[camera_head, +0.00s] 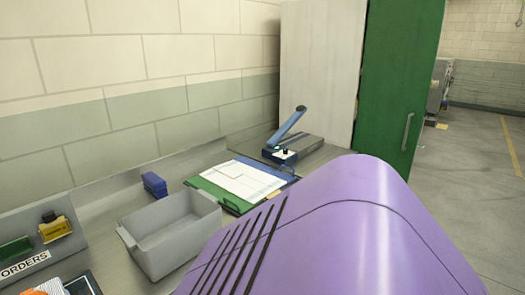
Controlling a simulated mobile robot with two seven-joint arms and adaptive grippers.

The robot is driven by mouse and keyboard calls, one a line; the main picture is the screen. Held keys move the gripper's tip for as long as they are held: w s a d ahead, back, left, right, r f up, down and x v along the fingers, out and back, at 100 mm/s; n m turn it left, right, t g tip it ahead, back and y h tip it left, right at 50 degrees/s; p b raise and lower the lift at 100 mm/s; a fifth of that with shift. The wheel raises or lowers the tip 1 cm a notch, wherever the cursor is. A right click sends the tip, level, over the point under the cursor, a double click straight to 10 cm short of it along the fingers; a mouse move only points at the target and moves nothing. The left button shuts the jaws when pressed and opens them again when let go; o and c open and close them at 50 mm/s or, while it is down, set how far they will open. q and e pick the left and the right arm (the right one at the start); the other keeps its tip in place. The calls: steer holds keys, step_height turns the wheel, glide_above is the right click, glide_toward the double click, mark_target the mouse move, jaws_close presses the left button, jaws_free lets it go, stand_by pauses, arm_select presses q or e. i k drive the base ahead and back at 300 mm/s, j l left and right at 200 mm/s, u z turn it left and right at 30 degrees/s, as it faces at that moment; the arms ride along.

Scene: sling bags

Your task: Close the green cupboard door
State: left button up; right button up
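The green cupboard door (395,85) is in the upper right, standing out from the front edge of the pale cupboard side (318,70). It looks open, with its free edge at the right. The door's lower part and the inside of the cupboard are hidden. Neither gripper shows in this view.
A counter (100,210) runs along the block wall with a grey bin (172,235), a blue block (154,184), a green board with papers (240,183) and a blue-handled device (292,146). Open floor (475,180) lies right of the door.

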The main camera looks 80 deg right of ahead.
mark_target(402, 37)
steer(key=i+z, duration=0.4)
steer(key=z, duration=2)
